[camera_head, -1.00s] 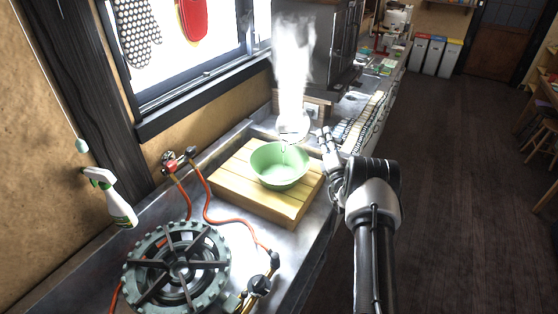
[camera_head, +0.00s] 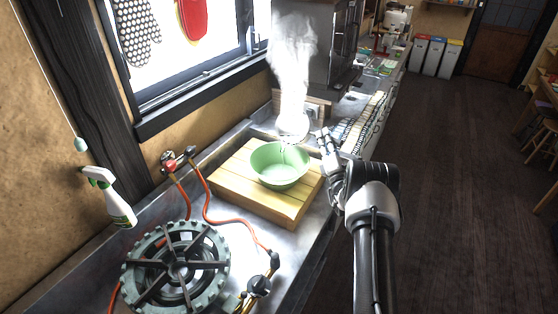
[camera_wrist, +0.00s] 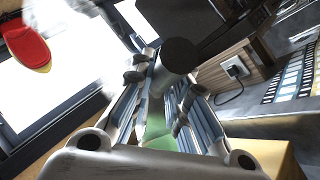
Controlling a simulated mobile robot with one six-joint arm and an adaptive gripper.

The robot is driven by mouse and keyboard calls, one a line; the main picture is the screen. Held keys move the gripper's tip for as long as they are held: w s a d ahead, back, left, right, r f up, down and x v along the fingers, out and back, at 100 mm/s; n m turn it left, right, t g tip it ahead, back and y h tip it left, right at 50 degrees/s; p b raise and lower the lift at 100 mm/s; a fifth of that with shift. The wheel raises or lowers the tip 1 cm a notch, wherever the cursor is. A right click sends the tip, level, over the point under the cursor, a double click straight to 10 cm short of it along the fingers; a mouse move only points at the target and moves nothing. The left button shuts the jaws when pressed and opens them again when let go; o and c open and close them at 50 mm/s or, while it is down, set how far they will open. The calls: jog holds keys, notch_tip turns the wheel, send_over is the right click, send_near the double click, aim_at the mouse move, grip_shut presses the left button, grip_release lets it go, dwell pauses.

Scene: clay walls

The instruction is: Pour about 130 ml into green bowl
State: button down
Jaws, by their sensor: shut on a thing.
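The green bowl (camera_head: 280,174) sits upright on a wooden board. My gripper (camera_head: 326,142) is right of and above the bowl, shut on a pale steaming vessel (camera_head: 294,130). The vessel is tilted above the bowl's far rim, and a thin streak shows between it and the bowl. Its outline is partly lost in white steam. In the wrist view my gripper (camera_wrist: 170,100) is closed around a grey, dark-ended handle-like part (camera_wrist: 178,62). A small piece of the green bowl (camera_wrist: 160,142) shows below. The liquid level in the bowl is unclear.
The wooden board (camera_head: 245,193) lies on the metal counter. A gas burner (camera_head: 178,268) with orange hoses stands in front, and a spray bottle (camera_head: 110,197) at left. A dark oven-like box (camera_head: 325,50) is behind.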

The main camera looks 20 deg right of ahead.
jog(key=shift+s+a+f+n+t+y+b, duration=0.15)
jog(key=shift+n+t+y+b, duration=0.15)
jog(key=shift+n+t+b, duration=0.15)
dwell(0.4)
jog(key=shift+s+a+r+n+t+y+b, duration=0.25)
jog(key=shift+a+n+t+y+b, duration=0.3)
jog(key=shift+n, duration=0.4)
jog(key=shift+d+h, duration=0.15)
jog(key=shift+h, duration=0.1)
jog(key=w+d+m+g+h+p, duration=0.1)
jog(key=w+d+m+g+p, duration=0.2)
jog(key=m, duration=0.4)
jog(key=d+g+p, duration=0.1)
jog(key=d+g, duration=0.1)
jog(key=shift+w+d+r+g+h, duration=0.15)
jog(key=shift+w+d+g+h, duration=0.2)
jog(key=shift+g+h, duration=0.05)
jog(key=shift+r, duration=0.1)
dwell(0.5)
